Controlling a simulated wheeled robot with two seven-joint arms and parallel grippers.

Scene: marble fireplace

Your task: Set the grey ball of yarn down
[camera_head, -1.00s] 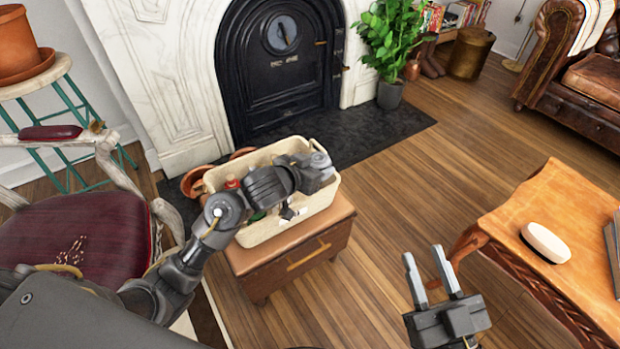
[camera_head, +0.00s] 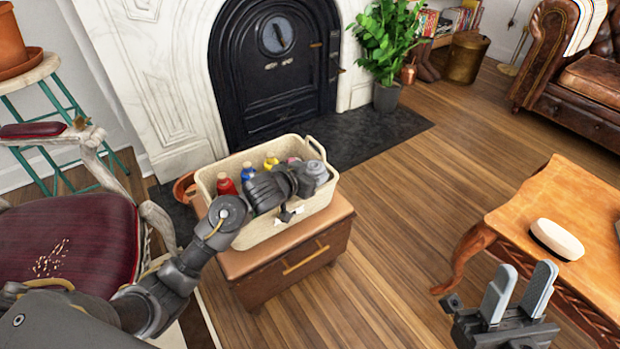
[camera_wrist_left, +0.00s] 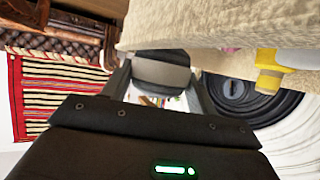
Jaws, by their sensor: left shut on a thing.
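A grey rounded thing, which I take for the grey ball of yarn (camera_wrist_left: 162,72), sits between the fingers of my left gripper (camera_wrist_left: 158,96) in the left wrist view. The gripper is shut on it. In the head view my left arm reaches across the cream basket (camera_head: 262,235), with its hand at the basket's right end. The arm hides part of the basket and the fingertips, so I cannot tell how high the yarn is. My right gripper (camera_head: 516,290) is open and empty, in front of the orange wooden table (camera_head: 565,195).
The basket stands on a brown chest (camera_head: 300,262) and holds a red bottle (camera_head: 227,187), a blue bottle (camera_head: 248,172) and a yellow one (camera_head: 270,163). A white oval thing (camera_head: 557,239) lies on the wooden table. A red chair (camera_head: 70,235) stands left. The middle floor is clear.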

